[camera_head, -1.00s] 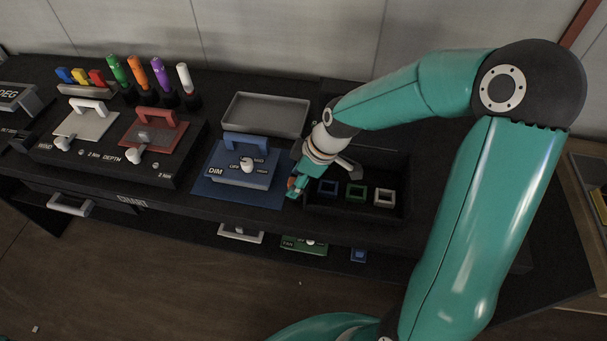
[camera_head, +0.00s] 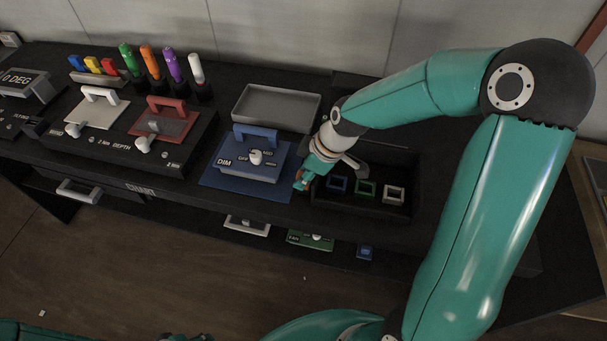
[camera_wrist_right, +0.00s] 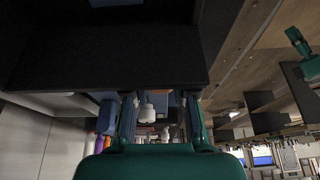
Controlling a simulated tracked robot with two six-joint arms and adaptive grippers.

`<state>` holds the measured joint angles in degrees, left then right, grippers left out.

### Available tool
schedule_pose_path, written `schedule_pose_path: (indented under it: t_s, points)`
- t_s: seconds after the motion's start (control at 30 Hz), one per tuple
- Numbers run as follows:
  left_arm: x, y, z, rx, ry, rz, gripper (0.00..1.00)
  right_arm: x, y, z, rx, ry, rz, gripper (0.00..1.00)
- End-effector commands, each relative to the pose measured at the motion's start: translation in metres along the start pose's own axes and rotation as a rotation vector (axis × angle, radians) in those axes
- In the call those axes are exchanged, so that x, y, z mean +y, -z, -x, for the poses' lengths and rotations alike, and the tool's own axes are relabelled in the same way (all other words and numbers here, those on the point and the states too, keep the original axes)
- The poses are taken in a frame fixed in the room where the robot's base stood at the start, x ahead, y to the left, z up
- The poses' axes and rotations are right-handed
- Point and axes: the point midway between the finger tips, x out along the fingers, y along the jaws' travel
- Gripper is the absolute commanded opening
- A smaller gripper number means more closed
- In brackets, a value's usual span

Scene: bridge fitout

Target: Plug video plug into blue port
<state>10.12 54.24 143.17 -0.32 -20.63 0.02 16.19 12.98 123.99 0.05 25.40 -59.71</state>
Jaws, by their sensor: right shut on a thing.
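The blue port (camera_head: 337,184) is a small square blue frame at the left end of a row in a dark recessed box. My right gripper (camera_head: 302,182) is just left of the blue port, between it and the blue DIM panel. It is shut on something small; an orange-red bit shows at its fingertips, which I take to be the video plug. Its shape is mostly hidden by the fingers. In the right wrist view the two fingers (camera_wrist_right: 160,105) stand apart with a white knob showing behind them, and the plug is not clear.
Green (camera_head: 366,188) and white (camera_head: 394,194) ports sit right of the blue one. The recess wall (camera_head: 405,165) surrounds them. The DIM panel (camera_head: 225,178) with handle and knob is close on the left. An empty grey tray (camera_head: 277,108) lies behind.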

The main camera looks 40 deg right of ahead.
Motion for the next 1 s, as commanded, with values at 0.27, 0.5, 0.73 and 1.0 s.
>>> schedule_pose_path:
  t_s: [0.27,0.5,0.73,1.0]
  points:
    - [0.002,0.0,0.007,0.0,0.0,0.0,0.4,0.0,0.004,0.01,0.0,-0.001,0.0,0.0]
    - [0.006,0.0,0.017,0.0,0.0,0.0,0.4,0.0,0.011,0.026,0.001,-0.002,0.0,0.0]
    - [0.009,0.0,0.026,0.0,0.0,0.0,0.4,0.0,0.017,0.041,0.001,-0.001,0.0,0.0]
    - [0.013,0.0,0.037,0.0,0.0,0.0,0.4,0.0,0.024,0.058,0.001,-0.001,0.0,0.0]
